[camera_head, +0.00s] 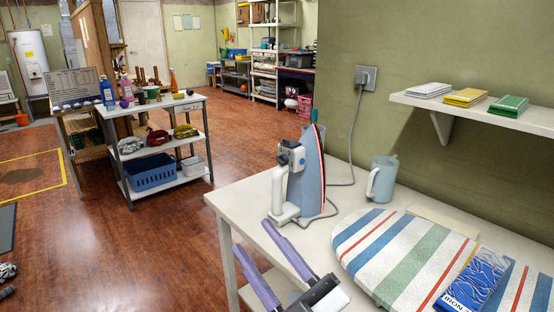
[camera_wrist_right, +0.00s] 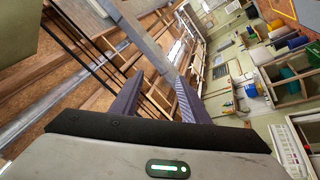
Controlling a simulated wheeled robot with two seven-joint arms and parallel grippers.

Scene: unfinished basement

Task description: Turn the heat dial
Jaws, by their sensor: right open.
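A blue iron (camera_head: 311,172) with a white handle stands upright on its heel on the white table, its tip pointing up. A small grey block with dark parts sits on its handle side and looks like the heat dial (camera_head: 284,160); its exact shape is too small to tell. My right gripper (camera_head: 252,234) is open and empty, in front of the iron and lower in the picture, apart from it. Its two purple fingers also show in the right wrist view (camera_wrist_right: 158,80), with nothing between them; the iron is not in that view. My left gripper is not in view.
A striped ironing board (camera_head: 405,246) with a blue box (camera_head: 474,284) fills the table's right side. The iron's cord runs to a wall outlet (camera_head: 366,77). A wall shelf (camera_head: 470,112) hangs at right; a cart (camera_head: 188,104) stands left.

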